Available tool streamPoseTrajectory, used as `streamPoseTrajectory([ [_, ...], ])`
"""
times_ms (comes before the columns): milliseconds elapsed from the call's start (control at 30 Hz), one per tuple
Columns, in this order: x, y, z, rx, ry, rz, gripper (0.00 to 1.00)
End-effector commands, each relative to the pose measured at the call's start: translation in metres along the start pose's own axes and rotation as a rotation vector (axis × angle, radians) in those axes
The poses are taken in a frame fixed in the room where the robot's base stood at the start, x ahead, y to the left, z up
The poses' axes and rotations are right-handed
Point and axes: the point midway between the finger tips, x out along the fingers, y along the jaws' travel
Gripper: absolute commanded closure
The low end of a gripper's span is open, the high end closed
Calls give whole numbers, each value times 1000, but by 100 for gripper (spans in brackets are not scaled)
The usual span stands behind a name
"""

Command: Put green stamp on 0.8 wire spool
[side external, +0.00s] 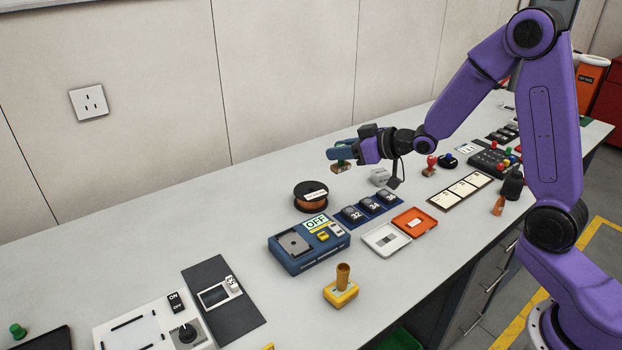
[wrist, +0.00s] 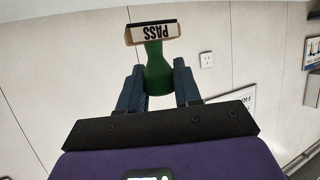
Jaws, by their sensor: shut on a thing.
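My gripper (side external: 342,154) is shut on the green stamp, with its blue-grey fingers on either side of the handle. The green stamp (wrist: 156,68) has a green handle and a wooden block marked PASS, which appears upside down in the wrist view. In the side external view the stamp block (side external: 340,168) hangs below the fingers, above the bench. A wire spool (side external: 311,196), black-rimmed with copper-coloured wire and a white label on top, stands on the bench below and slightly left of the gripper. Its label is too small to read. The stamp and spool are apart.
Red (side external: 430,166) and blue (side external: 448,160) stamps stand farther right. The bench left of the spool is clear.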

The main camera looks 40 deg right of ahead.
Motion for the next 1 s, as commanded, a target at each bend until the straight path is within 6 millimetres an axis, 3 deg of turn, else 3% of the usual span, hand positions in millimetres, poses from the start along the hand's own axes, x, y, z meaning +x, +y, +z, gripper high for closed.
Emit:
streamPoseTrajectory([
  [333, 71, 22, 5, 0, -1, 1, 97],
  [533, 101, 29, 24, 1, -2, 0, 97],
  [933, 132, 36, 41, 0, 0, 0, 97],
  [1000, 136, 36, 51, 1, -3, -1, 97],
])
